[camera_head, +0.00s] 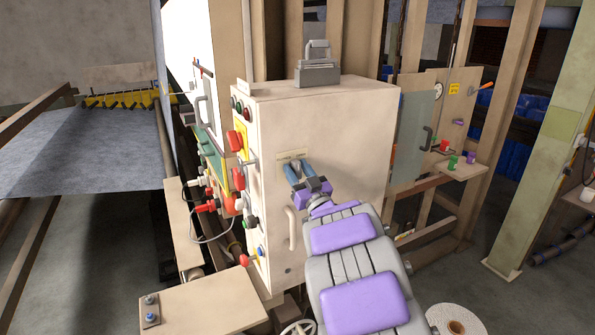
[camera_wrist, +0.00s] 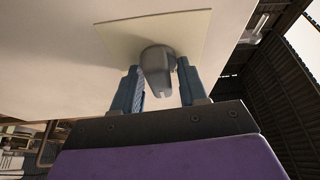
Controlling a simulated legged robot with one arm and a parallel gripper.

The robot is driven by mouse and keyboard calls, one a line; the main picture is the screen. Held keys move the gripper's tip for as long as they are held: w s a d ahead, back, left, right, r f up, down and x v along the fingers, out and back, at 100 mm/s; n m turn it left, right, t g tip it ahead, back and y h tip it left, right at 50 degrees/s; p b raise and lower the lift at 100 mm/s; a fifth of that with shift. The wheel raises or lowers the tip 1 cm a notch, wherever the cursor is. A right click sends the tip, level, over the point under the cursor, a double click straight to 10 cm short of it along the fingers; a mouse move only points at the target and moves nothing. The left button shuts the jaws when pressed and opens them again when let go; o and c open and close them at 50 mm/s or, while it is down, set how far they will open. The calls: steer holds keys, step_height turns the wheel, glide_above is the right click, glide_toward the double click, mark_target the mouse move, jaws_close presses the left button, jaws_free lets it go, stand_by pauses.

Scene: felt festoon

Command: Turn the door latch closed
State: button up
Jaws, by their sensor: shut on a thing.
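The door latch (camera_wrist: 157,70) is a grey rounded knob with a tapered lever. It sits on a pale square plate (camera_wrist: 118,38) on the cabinet door. In the wrist view the lever points down the picture, toward my gripper's palm. My gripper (camera_wrist: 158,78) has its two blue fingers on either side of the lever and is shut on it. In the head view my gripper (camera_head: 299,172) reaches the front of the beige cabinet (camera_head: 345,120), just below the plate (camera_head: 293,155). The latch itself is hidden there behind the fingers.
A pale vertical handle (camera_head: 291,228) is on the cabinet front, left of my arm. Red and green buttons and knobs (camera_head: 238,180) line the cabinet's left side. A grey clamp-like device (camera_head: 317,68) stands on top. A white roll (camera_head: 452,320) lies at the lower right.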

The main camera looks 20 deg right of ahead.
steer(key=n+y, duration=0.1)
steer(key=n, duration=0.2)
steer(key=n+g+y, duration=0.1)
steer(key=n+y, duration=0.1)
steer(key=n, duration=0.1)
steer(key=shift+f+n, duration=0.1)
steer(key=shift+n, duration=0.2)
steer(key=shift+n+g+y, duration=0.6)
steer(key=shift+n+y, duration=0.4)
steer(key=shift+n, duration=1.2)
steer(key=shift+f+n, duration=0.1)
steer(key=shift+n, duration=0.2)
steer(key=o, duration=0.7)
steer(key=b+v, duration=0.1)
steer(key=v, duration=1.6)
steer(key=shift+d, duration=0.15)
steer(key=shift+s, duration=0.1)
